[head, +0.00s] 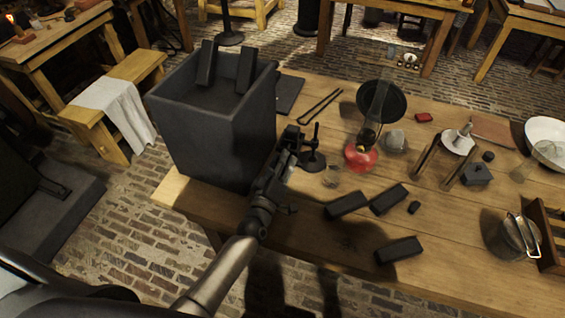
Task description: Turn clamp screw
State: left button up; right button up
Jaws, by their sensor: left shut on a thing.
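A small black clamp stand (313,159) stands upright on the wooden table, just right of the big dark box. My left gripper (293,140) is at the left side of its rod, at about clamp height. Its jaws are shut on a small part there, which appears to be the clamp screw. The screw itself is hidden by the fingers, so its turn cannot be seen. My right gripper is not in view.
The tall dark open box (215,135) stands close left of my left arm. A small glass (331,177), a red object (361,157) and several black blocks (346,205) lie to the right.

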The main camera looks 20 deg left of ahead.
pick_arm(q)
jog(key=shift+f, duration=0.15)
jog(key=o, duration=1)
jog(key=s, duration=1.2)
jog(key=shift+a, duration=0.2)
